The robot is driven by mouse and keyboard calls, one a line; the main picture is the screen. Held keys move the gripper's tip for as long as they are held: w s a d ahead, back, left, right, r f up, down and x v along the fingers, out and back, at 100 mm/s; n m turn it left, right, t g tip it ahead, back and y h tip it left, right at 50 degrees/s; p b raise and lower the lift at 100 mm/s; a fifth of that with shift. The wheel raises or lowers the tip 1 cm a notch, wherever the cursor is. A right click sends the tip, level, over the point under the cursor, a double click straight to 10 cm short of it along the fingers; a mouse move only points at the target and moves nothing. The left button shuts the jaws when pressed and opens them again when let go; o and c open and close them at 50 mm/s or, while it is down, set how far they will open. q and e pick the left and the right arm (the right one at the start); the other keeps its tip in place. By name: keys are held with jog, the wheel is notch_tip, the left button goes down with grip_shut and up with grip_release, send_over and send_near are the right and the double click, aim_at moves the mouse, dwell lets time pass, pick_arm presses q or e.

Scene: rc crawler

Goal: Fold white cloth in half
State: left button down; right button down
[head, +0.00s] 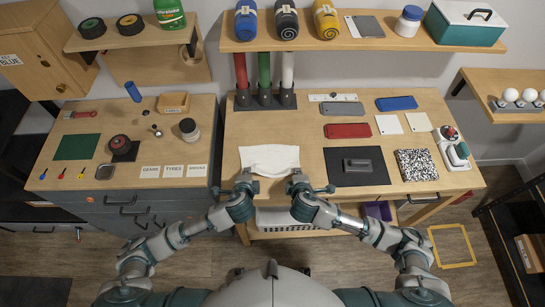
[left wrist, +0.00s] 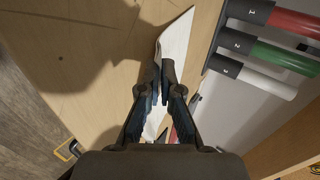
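The white cloth (head: 270,157) lies on the middle table near its front edge, with slight creases. My left gripper (head: 246,175) is at its front left corner. In the left wrist view the cloth (left wrist: 176,38) runs as a narrow strip between the fingertips of my left gripper (left wrist: 161,78), which are close together on it. My right gripper (head: 295,174) is at the front right corner of the cloth; its fingertips are too small to tell whether they are open or shut.
A dark mat with a grey block (head: 357,165) lies to the right of the cloth. Red, green and white tubes (head: 264,80) stand behind it. A wire basket (head: 285,220) sits below the table front. The tabletop just left of the cloth (head: 230,130) is clear.

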pick_arm(q)
jog(key=shift+s, duration=0.1)
pick_arm(e)
jog(key=shift+s, duration=0.1)
pick_arm(q)
jog(key=c, duration=1)
grip_release()
jog(key=shift+c, duration=0.2)
pick_arm(e)
jog(key=c, duration=1)
grip_release()
jog(key=shift+c, duration=0.2)
pick_arm(q)
jog(key=shift+s+r, duration=0.1)
jog(key=shift+r, duration=0.25)
pick_arm(e)
jog(key=shift+s+r, duration=0.1)
jog(key=shift+r, duration=0.3)
pick_arm(q)
jog(key=s+r, duration=0.5)
jog(key=r, duration=0.3)
jog(key=shift+s, duration=0.35)
pick_arm(e)
jog(key=s+r, duration=0.5)
jog(key=r, duration=0.3)
jog(key=shift+s, duration=0.35)
pick_arm(q)
jog(key=shift+r, duration=0.1)
pick_arm(e)
jog(key=shift+r, duration=0.1)
